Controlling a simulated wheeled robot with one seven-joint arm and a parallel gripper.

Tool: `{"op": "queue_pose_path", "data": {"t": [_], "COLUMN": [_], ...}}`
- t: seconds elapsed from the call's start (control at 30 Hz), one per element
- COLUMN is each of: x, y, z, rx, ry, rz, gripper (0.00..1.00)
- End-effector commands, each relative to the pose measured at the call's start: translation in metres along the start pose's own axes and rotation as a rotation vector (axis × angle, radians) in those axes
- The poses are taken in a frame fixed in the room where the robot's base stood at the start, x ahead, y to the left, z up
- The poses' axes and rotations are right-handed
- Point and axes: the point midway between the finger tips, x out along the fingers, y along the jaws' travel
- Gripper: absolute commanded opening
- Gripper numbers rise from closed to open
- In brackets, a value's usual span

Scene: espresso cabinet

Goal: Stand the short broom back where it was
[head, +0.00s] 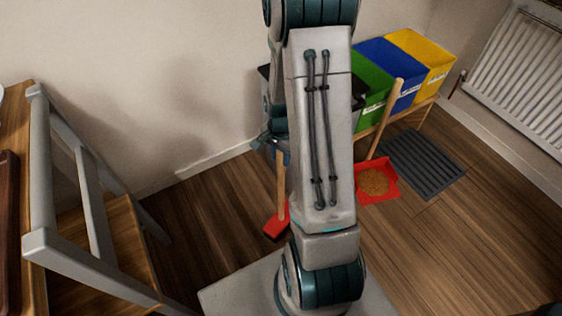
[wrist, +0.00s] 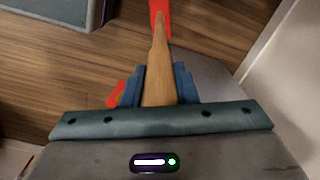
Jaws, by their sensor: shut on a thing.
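The short broom has a wooden handle (head: 281,190) and a red head (head: 276,227). In the head view it stands nearly upright left of my arm, head down at or just above the floor; I cannot tell if it touches. My gripper (head: 273,141) is shut on the upper handle, partly hidden behind my arm. In the wrist view the handle (wrist: 158,65) runs between the blue fingers of my gripper (wrist: 158,88), with the red head (wrist: 160,12) at the top edge.
A red dustpan (head: 391,191) with a brown pile and upright handle stands right of my arm. Behind are green (head: 374,82), blue (head: 392,66) and yellow bins (head: 424,58). A grey mat (head: 425,160) lies right, below a radiator (head: 520,75). A chair (head: 92,195) stands left.

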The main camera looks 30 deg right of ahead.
Motion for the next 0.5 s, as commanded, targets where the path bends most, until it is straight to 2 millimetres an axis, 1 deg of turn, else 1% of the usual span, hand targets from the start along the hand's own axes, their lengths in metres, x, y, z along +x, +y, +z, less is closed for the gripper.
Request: {"op": "queue_pose_path", "data": {"t": [0.03,0.13,0.4,0.5], "x": [0.012,0.025,0.025,0.028], "y": [0.001,0.0,0.0,0.0], "z": [0.0,0.0,0.0,0.0], "rx": [0.0,-0.001,-0.001,-0.001], "ry": [-0.003,-0.002,0.0,0.0], "rz": [0.002,0.001,0.0,0.0], "gripper": [0.0,0.0,0.0,0.0]}}
